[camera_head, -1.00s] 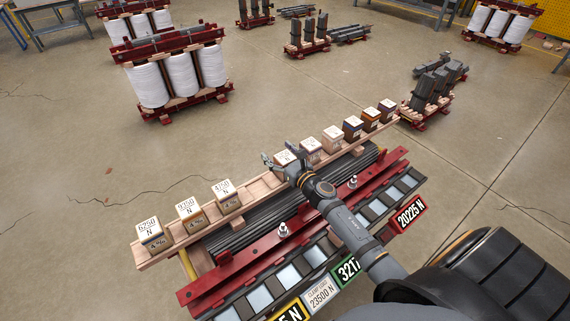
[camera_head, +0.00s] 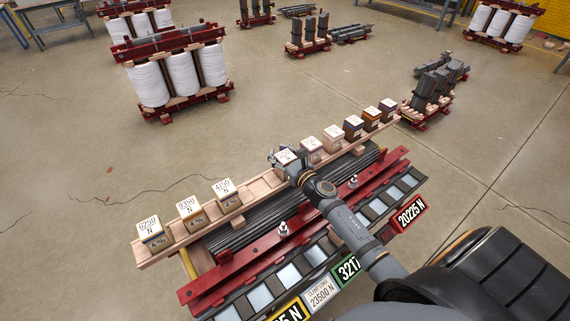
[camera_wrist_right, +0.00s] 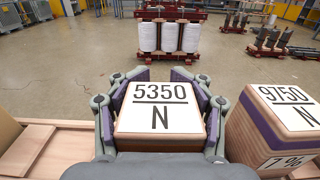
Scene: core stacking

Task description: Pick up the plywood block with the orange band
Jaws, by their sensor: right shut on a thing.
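My right gripper (camera_head: 285,158) is shut on a plywood block with a white top. In the right wrist view that block (camera_wrist_right: 157,113) reads 5350 N and sits upright between the two fingers. The fingers and palm cover most of its sides, so I cannot tell its band colour. In the head view the held block (camera_head: 287,156) is in the middle of the row on the wooden rail (camera_head: 262,187); I cannot tell whether it is lifted. My left gripper is not in view.
The neighbouring 9750 N block (camera_wrist_right: 275,125) has a purple band and stands close to the right finger. Blocks marked 6250 (camera_head: 152,233), 9350 (camera_head: 190,212) and 4750 (camera_head: 226,193) stand left. A red clamp beam (camera_head: 322,208) lies in front.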

